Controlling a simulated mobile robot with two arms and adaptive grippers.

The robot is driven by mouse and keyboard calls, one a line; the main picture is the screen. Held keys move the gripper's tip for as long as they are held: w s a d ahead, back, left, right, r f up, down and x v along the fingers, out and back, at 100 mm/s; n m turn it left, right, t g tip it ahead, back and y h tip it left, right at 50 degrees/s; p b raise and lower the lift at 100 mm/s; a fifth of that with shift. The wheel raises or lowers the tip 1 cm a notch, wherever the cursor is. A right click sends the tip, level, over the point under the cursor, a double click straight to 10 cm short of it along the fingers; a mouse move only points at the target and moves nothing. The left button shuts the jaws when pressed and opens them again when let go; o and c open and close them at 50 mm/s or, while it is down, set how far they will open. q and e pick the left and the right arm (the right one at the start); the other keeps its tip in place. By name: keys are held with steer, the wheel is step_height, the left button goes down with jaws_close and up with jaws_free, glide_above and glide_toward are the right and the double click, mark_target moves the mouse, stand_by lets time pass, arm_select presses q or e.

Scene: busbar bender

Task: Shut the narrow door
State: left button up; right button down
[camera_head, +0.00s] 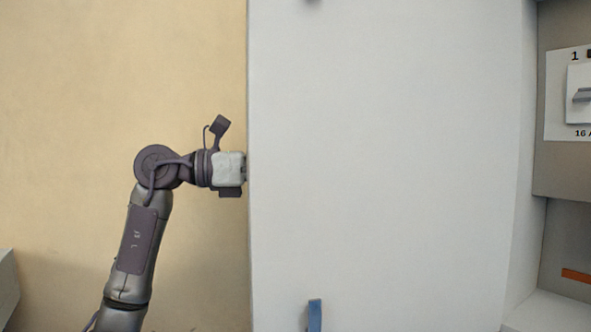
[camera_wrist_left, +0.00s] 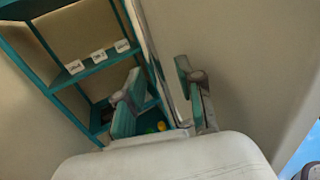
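The door, a large light-grey panel (camera_head: 390,160), fills the middle of the head view and stands open beside the cabinet interior. I cannot tell if it is the narrow door. My left gripper reaches its left edge from the left; its fingers are hidden behind the panel in the head view. In the left wrist view, the left gripper (camera_wrist_left: 158,85) shows two teal-padded fingers spread apart. A shiny upright metal strip (camera_wrist_left: 150,45) runs between them, seemingly the door's edge; contact is unclear. My right gripper is out of view.
A grey cabinet interior (camera_head: 555,170) with a switch (camera_head: 580,95) is at the right. A blue handle-like piece (camera_head: 315,314) shows on the panel's lower part. A teal shelf rack (camera_wrist_left: 70,75) with white labels stands behind.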

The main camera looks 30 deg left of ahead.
arm_select(q)
steer(key=shift+w+d, duration=0.35)
steer(key=shift+d, duration=0.05)
jaws_close()
